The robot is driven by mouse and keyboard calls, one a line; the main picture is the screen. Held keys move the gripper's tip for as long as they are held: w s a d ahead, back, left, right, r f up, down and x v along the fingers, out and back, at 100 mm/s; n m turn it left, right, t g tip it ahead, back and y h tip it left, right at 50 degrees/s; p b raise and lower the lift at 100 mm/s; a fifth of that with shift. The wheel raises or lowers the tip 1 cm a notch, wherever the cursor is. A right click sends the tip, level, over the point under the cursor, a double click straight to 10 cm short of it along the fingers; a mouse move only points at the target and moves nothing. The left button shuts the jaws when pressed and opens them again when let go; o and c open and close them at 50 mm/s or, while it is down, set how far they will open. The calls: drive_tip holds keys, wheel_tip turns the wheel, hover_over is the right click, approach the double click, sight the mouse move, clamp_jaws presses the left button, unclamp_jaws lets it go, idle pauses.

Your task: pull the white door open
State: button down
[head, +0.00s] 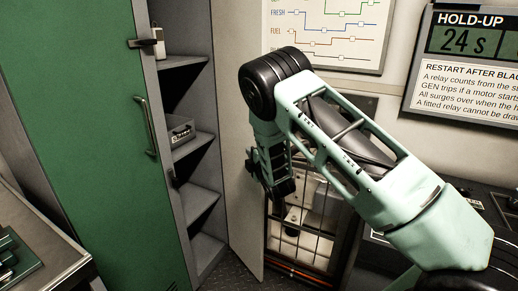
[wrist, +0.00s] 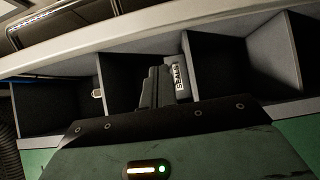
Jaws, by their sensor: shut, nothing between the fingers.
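The white door (head: 247,225) shows in the head view as a pale panel at the left edge of the dark-framed chiller opening (head: 312,235). It appears to stand out at an angle, with white parts visible behind bars in the opening. My gripper (head: 284,187) points down in front of the opening's upper left, right of the panel. It is shut and empty. I cannot tell whether it touches the door. The arm hides the upper part of the opening, and no door handle is clear. My shut fingers show in the wrist view (wrist: 157,86), against the shelves.
A green locker door (head: 95,130) with a bar handle fills the left. Open grey shelves (head: 195,145) beside it hold a small labelled box (head: 180,130). A bench (head: 55,265) stands at lower left, a dark console (head: 480,205) at right. Some floor is clear below the shelves.

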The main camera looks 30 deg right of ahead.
drive_tip(key=d, duration=0.3)
drive_tip(key=shift+w+d+p, duration=0.15)
drive_tip(key=shift+d+p, duration=0.05)
drive_tip(key=shift+p, duration=0.1)
drive_tip(key=w+d+b, duration=0.2)
drive_tip(key=d+b, duration=0.3)
drive_tip(key=d, duration=0.6)
